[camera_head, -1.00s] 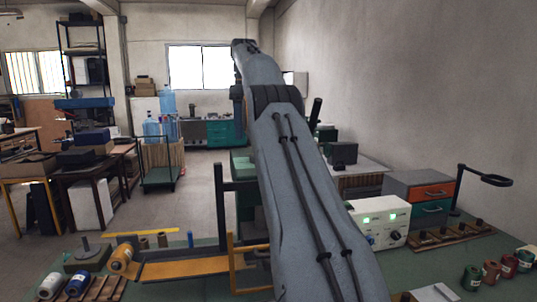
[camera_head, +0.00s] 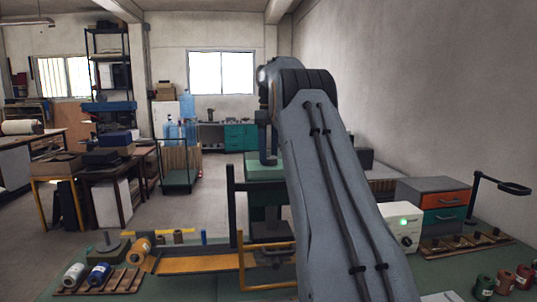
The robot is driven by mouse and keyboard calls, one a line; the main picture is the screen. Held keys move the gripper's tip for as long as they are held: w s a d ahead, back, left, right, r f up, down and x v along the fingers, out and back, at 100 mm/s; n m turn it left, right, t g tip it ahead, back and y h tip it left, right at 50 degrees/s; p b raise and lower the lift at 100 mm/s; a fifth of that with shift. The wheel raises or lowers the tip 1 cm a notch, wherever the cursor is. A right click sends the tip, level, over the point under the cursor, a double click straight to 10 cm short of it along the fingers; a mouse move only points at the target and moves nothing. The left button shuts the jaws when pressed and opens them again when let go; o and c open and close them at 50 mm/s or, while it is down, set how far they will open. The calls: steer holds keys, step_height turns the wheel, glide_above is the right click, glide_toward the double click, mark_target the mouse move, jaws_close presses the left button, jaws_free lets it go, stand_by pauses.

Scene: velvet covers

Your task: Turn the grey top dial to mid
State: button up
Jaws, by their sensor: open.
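No dial can be clearly made out as the grey top dial. A white control box (camera_head: 411,232) stands on the green bench right of my arm, with a lit green lamp and a small dark knob below it on its front. My forearm hides the left part of the box. My gripper (camera_head: 268,158) is small and dark at the far end of my arm. It points down, open and with nothing seen in it, in front of or above a green-topped machine (camera_head: 262,172). I cannot tell whether it touches the machine.
A dark upright post and a yellow rail (camera_head: 266,247) stand left of my arm. Spools (camera_head: 98,273) lie on a wooden rack at the left. A drawer unit (camera_head: 433,202), a hooked stand (camera_head: 513,188) and several coloured spools are at the right.

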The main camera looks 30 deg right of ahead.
steer(key=shift+f, duration=0.6)
steer(key=c, duration=1.1)
steer(key=shift+o, duration=0.3)
steer(key=shift+w+a, duration=0.1)
